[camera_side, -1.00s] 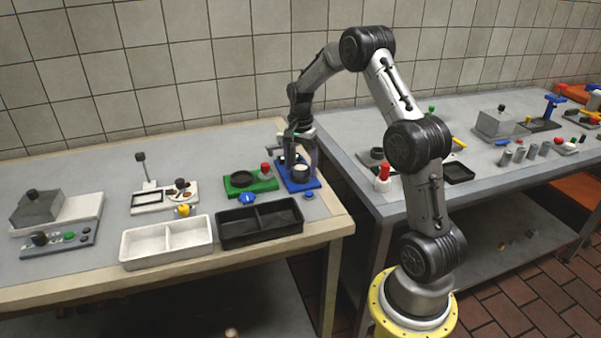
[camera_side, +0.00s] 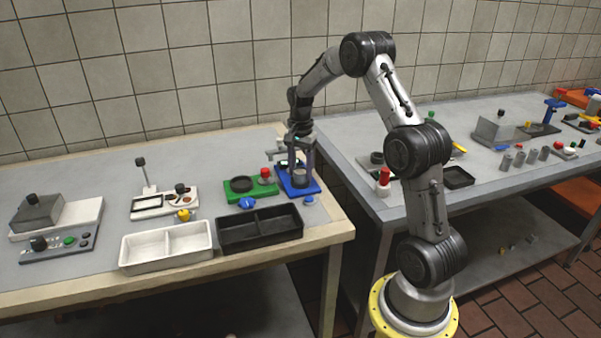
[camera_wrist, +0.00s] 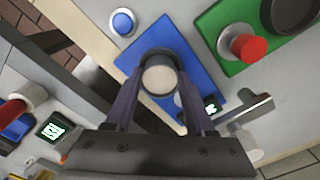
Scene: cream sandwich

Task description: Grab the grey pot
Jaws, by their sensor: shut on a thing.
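The grey pot (camera_side: 299,176) is a small cylinder over the blue base (camera_side: 310,190) at the right end of the left table. In the wrist view its pale round top (camera_wrist: 160,80) lies between the two fingers. My gripper (camera_side: 300,170) is shut on the pot from above, and its fingers (camera_wrist: 161,75) flank the pot in the wrist view. The blue base (camera_wrist: 199,85) is also visible around it there. Whether the pot touches the base is hidden.
A green base (camera_side: 240,196) with a red knob (camera_side: 265,174) stands just left of the blue one. A black tray (camera_side: 260,243) and a white tray (camera_side: 166,263) lie in front. A blue button (camera_wrist: 123,22) is close by. A second table (camera_side: 400,200) adjoins on the right.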

